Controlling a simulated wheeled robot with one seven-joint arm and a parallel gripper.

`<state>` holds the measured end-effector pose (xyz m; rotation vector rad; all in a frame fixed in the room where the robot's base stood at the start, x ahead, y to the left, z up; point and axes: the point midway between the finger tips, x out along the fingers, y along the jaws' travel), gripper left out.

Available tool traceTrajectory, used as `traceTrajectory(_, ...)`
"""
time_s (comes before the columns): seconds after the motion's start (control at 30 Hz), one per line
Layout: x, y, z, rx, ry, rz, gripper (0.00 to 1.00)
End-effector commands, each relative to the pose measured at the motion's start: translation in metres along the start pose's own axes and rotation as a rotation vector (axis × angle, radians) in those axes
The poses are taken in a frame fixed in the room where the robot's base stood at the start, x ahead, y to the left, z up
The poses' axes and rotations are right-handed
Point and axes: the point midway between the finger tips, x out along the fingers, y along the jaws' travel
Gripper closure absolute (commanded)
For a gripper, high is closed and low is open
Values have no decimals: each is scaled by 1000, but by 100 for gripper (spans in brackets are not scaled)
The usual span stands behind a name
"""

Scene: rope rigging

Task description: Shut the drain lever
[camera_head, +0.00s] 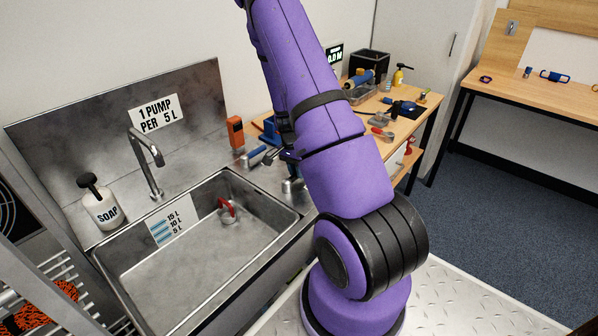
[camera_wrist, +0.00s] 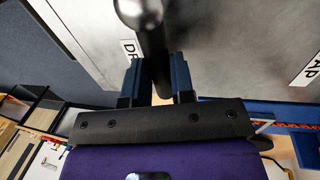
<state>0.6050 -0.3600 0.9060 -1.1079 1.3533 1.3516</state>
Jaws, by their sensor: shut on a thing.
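In the wrist view, the two dark blue fingers of my gripper (camera_wrist: 156,62) are closed on the dark bar of a lever (camera_wrist: 147,30) with a rounded end. The bar runs between the fingers and partly covers a label reading "DR" (camera_wrist: 130,48), so it appears to be the drain lever. In the head view, my purple arm blocks much of the middle, and the grip on the lever cannot be made out there. A red-handled fitting (camera_head: 227,208) sits inside the steel sink (camera_head: 130,246).
A tap (camera_head: 147,160) and a soap bottle (camera_head: 101,206) stand at the sink's back edge. An orange block (camera_head: 235,133) stands right of the sink. A workbench with tools (camera_head: 402,105) is behind my arm. Another label ending "AP" (camera_wrist: 309,70) is at the wrist view's right.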

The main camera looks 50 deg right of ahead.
Motion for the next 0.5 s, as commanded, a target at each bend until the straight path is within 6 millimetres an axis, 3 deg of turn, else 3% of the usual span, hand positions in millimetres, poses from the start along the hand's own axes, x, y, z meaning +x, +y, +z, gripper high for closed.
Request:
traceTrajectory(0.47, -1, -2, 0, -16, 5, -3, 100)
traceTrajectory(0.5, -1, -2, 0, -16, 5, -3, 70)
